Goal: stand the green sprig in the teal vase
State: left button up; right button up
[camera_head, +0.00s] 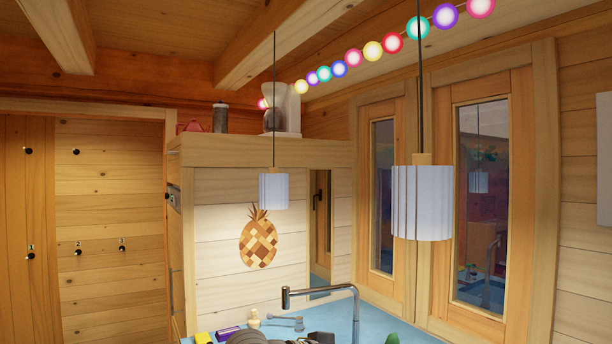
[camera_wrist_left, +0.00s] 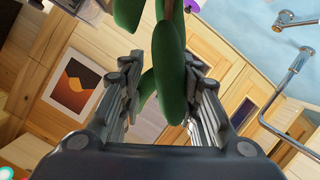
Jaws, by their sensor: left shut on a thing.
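The green sprig (camera_wrist_left: 168,75) shows large in the left wrist view, with several long green leaves and a brownish stem at the top edge. My left gripper (camera_wrist_left: 161,62) is shut on it, with the dark fingers on either side of the leaves. The exact contact is partly hidden by the leaves. A green tip (camera_head: 391,338) shows at the bottom edge of the head view; I cannot tell what it belongs to. I cannot make out the teal vase in either view. My right gripper is in neither view.
A chrome tap (camera_head: 320,290) rises from the blue counter (camera_head: 375,328); the tap also shows in the left wrist view (camera_wrist_left: 296,65). Two pendant lamps (camera_head: 273,190) (camera_head: 421,200) hang above.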

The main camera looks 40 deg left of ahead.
pick_arm(q)
jog(key=s+a+r+t+y+p, duration=0.15)
jog(key=a+r, duration=0.25)
jog(key=r, duration=0.6)
jog(key=s+a+r+m+t+y+p, duration=0.1)
jog(key=a+r+t+y, duration=0.3)
jog(key=r, duration=0.7)
jog(key=s+a+r+g+y+p, duration=0.15)
jog(key=a+r, duration=0.35)
jog(key=r, duration=0.5)
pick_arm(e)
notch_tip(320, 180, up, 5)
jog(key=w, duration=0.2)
pick_arm(q)
notch_tip(320, 180, down, 17)
jog(key=b, duration=1.6)
jog(key=shift+t+b, duration=0.3)
jog(key=shift+b, duration=0.1)
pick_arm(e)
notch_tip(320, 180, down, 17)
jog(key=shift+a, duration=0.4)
pick_arm(q)
jog(key=shift+a, duration=0.1)
